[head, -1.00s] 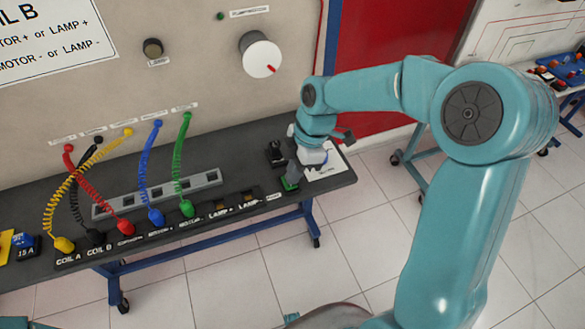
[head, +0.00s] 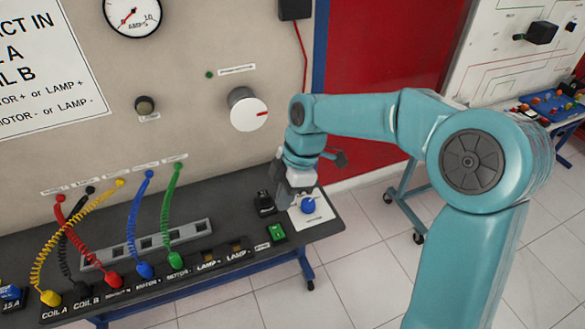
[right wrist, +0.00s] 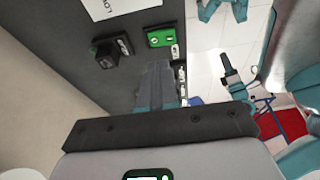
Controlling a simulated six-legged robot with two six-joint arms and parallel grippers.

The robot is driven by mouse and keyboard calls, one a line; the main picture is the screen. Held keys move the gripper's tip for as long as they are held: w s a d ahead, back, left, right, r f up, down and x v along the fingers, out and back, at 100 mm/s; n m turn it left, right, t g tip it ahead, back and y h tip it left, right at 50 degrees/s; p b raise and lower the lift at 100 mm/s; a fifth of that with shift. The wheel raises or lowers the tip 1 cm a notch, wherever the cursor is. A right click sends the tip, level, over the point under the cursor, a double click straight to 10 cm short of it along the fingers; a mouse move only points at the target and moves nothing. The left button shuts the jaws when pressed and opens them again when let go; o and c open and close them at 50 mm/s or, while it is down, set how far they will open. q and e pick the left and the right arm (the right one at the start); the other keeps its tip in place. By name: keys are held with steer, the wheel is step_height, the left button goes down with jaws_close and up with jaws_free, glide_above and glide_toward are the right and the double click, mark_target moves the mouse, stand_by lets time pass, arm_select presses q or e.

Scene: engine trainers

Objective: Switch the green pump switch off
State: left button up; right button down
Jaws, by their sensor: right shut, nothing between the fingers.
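The green pump switch (head: 276,231) is a small green rocker near the right end of the dark bench panel. It also shows in the right wrist view (right wrist: 160,38), with white marks on its face. I cannot tell its position for sure. My right gripper (head: 282,200) is just behind the switch in the head view, apart from it, between a black block and a blue knob. In the right wrist view its dark fingers (right wrist: 158,68) are together and empty, with the switch beyond their tips.
The blue knob (head: 308,204) on a white plate stands close to the right gripper. A black block (head: 264,203) is at its left. Coiled leads (head: 169,205) and a slotted grey strip (head: 130,248) lie left. The bench's right end is near.

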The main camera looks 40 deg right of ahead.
steer(key=v, duration=0.6)
steer(key=shift+w+r, duration=0.2)
steer(key=shift+w, duration=0.25)
steer(key=shift+a, duration=0.1)
steer(key=shift+s, duration=0.1)
